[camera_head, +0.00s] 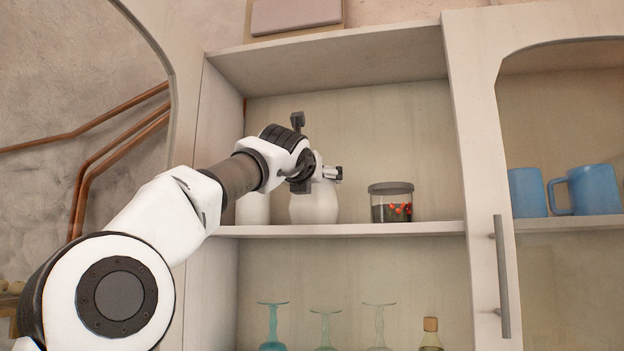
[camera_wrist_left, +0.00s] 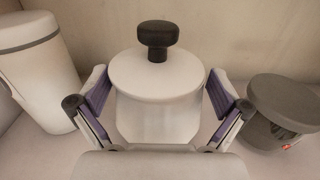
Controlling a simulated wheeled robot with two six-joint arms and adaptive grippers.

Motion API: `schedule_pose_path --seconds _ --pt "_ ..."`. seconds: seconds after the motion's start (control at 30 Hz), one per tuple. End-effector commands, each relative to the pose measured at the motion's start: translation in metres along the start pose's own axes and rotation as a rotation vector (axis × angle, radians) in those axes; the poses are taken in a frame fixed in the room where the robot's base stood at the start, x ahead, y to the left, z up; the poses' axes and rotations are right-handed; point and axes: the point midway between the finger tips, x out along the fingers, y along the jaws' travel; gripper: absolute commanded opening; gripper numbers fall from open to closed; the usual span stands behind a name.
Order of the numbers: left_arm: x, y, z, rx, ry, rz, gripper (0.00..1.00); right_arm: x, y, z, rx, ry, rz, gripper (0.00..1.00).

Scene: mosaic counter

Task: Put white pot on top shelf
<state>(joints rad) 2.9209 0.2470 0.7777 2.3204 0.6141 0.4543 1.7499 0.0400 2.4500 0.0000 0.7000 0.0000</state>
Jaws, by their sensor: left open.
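The white pot (camera_head: 314,205) stands on the top shelf (camera_head: 350,229) of the open cabinet, partly hidden behind my left gripper (camera_head: 326,173). In the left wrist view the pot (camera_wrist_left: 157,115) has a white lid with a dark knob (camera_wrist_left: 157,36). My left gripper is open, with one purple-padded finger on each side of the pot. Small gaps seem to show between the pads and the pot, though contact is hard to judge. My right gripper is not in view.
A white canister (camera_head: 253,208) stands left of the pot. A grey-lidded glass jar (camera_head: 391,203) stands to its right. Stemmed glasses (camera_head: 326,325) and a small bottle (camera_head: 430,335) are on the shelf below. Blue mugs (camera_head: 590,190) sit behind the door (camera_head: 485,180) at right.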

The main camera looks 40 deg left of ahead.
Motion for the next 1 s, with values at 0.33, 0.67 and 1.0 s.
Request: schedule_pose_path --seconds 0.33,0.67,1.0 --pt "-0.056 0.000 -0.011 -0.002 -0.006 0.002 1.00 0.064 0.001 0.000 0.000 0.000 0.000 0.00" --pt "-0.118 0.000 -0.002 0.000 -0.001 0.000 1.00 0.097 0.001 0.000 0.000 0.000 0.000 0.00" --pt "-0.119 -0.001 0.000 0.004 0.003 0.002 1.00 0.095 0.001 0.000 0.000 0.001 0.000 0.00"
